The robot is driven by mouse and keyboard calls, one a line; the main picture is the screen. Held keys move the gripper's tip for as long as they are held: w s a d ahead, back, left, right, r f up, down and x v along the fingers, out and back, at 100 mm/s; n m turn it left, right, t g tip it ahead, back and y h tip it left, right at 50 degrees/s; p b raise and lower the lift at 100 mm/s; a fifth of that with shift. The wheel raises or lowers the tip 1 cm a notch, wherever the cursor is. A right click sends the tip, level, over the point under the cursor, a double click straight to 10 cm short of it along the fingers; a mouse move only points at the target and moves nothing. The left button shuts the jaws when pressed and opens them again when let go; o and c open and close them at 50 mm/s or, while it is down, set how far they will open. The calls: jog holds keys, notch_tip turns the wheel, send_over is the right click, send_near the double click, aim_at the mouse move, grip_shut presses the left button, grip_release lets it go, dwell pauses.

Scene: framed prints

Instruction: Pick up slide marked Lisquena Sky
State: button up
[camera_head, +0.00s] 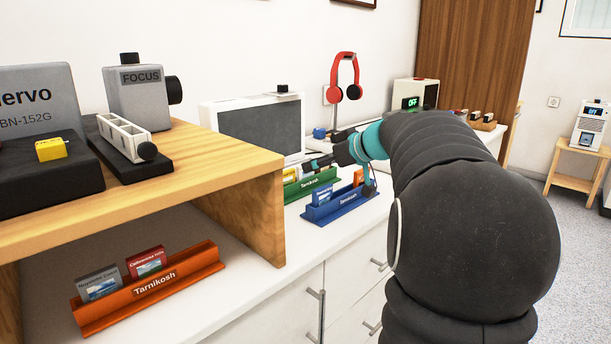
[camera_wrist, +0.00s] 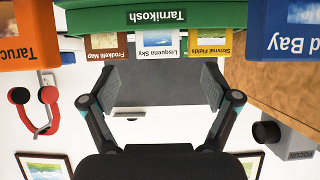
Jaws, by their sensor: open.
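The slide marked Lisquena Sky (camera_wrist: 158,45) is white with a sky picture and shows upside down in the wrist view. It stands in the green Tarnikosh holder (camera_wrist: 150,18), between a brown Frodkelli Map slide (camera_wrist: 109,45) and a yellow Skrivnal Fields slide (camera_wrist: 209,43). My gripper (camera_wrist: 165,105) is open and empty, with its fingers spread to either side below the Lisquena Sky slide in the wrist view. In the head view, my gripper (camera_head: 318,163) is at the green holder (camera_head: 308,186), and my arm hides part of that area.
A blue holder (camera_head: 340,206) with slides stands just in front of the green one. An orange Tarnikosh holder (camera_head: 150,285) sits under the wooden shelf (camera_head: 235,160). A grey screen (camera_head: 255,127) and red headphones (camera_head: 345,75) stand behind.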

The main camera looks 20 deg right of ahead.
aim_at(306, 175)
jog(key=p+x, duration=0.1)
jog(key=x, duration=0.3)
jog(key=shift+w, duration=0.35)
jog(key=shift+c, duration=0.2)
jog(key=c, duration=1)
jog(key=shift+r, duration=0.1)
jog(key=shift+c, duration=0.2)
